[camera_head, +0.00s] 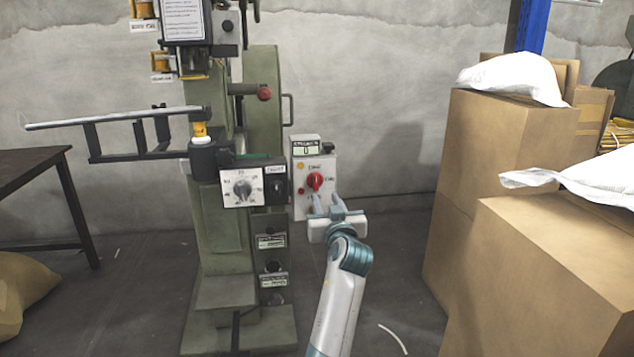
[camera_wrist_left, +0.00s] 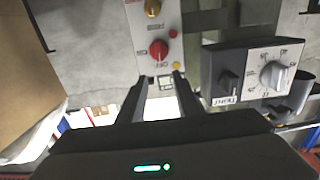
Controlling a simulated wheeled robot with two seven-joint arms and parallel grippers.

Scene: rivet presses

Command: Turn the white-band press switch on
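The green press (camera_head: 263,120) stands left of centre in the head view; I cannot make out a white band on it. A light grey control box (camera_head: 325,160) at its right side carries a red rotary switch (camera_head: 315,181). In the left wrist view the red switch (camera_wrist_left: 158,49) sits beyond the fingertips, with labels around it. My left gripper (camera_head: 326,201) is just below the switch, its two fingers apart and pointing at the box. My right gripper is out of view.
A white dial panel (camera_head: 242,187) is on the press, left of the box. Cardboard boxes (camera_head: 500,150) with white sacks stand at the right. A dark table (camera_head: 35,165) is at the left. The floor between box and cartons is mostly clear.

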